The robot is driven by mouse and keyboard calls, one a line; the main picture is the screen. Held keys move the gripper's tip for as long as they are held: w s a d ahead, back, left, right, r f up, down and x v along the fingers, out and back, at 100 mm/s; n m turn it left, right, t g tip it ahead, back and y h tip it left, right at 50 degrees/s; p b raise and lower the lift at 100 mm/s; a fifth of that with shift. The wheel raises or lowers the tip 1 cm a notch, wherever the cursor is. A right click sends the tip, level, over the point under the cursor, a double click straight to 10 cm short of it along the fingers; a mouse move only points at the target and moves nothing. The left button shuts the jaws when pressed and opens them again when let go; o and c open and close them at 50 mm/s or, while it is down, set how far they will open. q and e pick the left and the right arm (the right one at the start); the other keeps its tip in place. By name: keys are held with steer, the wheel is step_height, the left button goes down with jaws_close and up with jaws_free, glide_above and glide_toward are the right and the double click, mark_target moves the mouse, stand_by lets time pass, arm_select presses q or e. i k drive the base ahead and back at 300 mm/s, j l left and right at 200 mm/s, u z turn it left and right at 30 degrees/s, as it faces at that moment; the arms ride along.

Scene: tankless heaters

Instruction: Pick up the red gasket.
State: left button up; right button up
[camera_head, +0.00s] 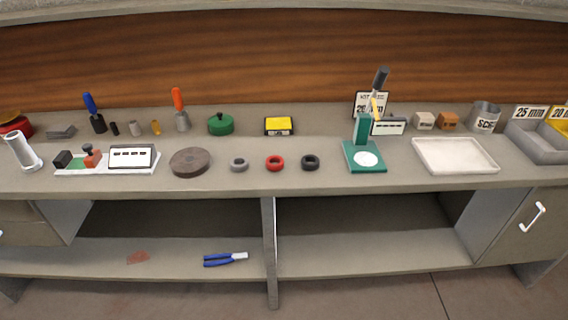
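The red gasket (275,163) is a small thick ring lying flat on the workbench top, near its front edge and around the middle. A grey ring (239,164) lies just to its left and a black ring (310,162) just to its right, each apart from it. Nothing covers the red gasket. Neither of my grippers shows in the head view.
A round brown disc (190,162) lies left of the rings. A green press (365,150) stands to their right, then a white tray (454,155). Behind are a green lidded pot (220,124) and a yellow-black box (278,126). Blue-handled pliers (225,259) lie on the lower shelf.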

mark_target(273, 168)
steer(key=i+l, duration=0.15)
steer(key=l, duration=0.3)
steer(key=i+l, duration=0.1)
steer(key=l, duration=0.35)
steer(key=i+l+u, duration=0.1)
steer(key=l, duration=0.35)
steer(key=i+l, duration=0.2)
steer(key=l, duration=0.3)
